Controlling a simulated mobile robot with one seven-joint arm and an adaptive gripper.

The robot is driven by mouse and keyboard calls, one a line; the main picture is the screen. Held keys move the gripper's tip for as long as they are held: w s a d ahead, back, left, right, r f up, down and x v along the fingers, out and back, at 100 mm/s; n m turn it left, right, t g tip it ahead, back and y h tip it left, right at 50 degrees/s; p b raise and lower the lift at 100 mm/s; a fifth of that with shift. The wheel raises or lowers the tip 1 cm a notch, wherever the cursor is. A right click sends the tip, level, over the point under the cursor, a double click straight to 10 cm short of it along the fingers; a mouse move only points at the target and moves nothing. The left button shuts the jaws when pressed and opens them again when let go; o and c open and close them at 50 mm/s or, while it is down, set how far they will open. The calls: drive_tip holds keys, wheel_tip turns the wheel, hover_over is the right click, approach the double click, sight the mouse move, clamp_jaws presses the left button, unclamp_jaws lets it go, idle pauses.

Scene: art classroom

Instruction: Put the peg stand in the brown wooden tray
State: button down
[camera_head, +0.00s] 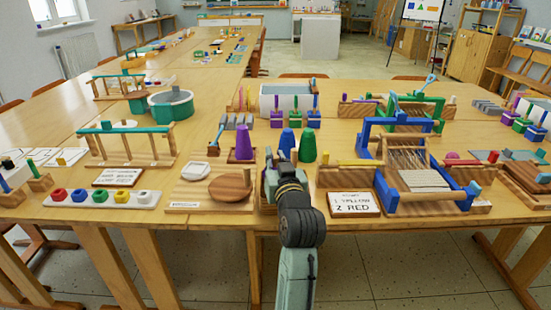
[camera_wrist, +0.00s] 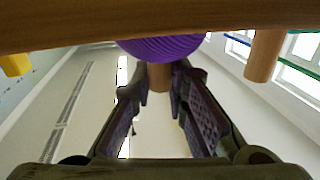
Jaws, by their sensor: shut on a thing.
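My gripper (camera_head: 272,170) is low over the front middle of the near table, its fingers partly hidden by my own arm in the head view. In the wrist view my gripper (camera_wrist: 160,88) is shut on a wooden peg (camera_wrist: 160,76), which I take as the peg stand. A purple rounded thing (camera_wrist: 162,47) shows right at the peg's far end. A long wooden bar (camera_wrist: 90,27) crosses the top of that view; I cannot tell if it belongs to the stand. A brown wooden surface, perhaps the tray (camera_head: 263,207), shows beside my arm, mostly hidden.
Left of my gripper is a board with a round wooden disc (camera_head: 230,187). A lettered card (camera_head: 353,203) and blue loom (camera_head: 389,191) crowd the right.

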drive_tip(key=shift+f+b, duration=0.6)
drive_tip(key=shift+f, duration=0.35)
idle(0.6)
drive_tip(key=c, duration=1.5)
unclamp_jaws()
drive_tip(key=s, duration=0.2)
drive_tip(key=s+d, duration=0.1)
drive_tip(key=s, duration=0.4)
drive_tip(key=shift+s+d, duration=0.2)
drive_tip(key=shift+d, duration=0.05)
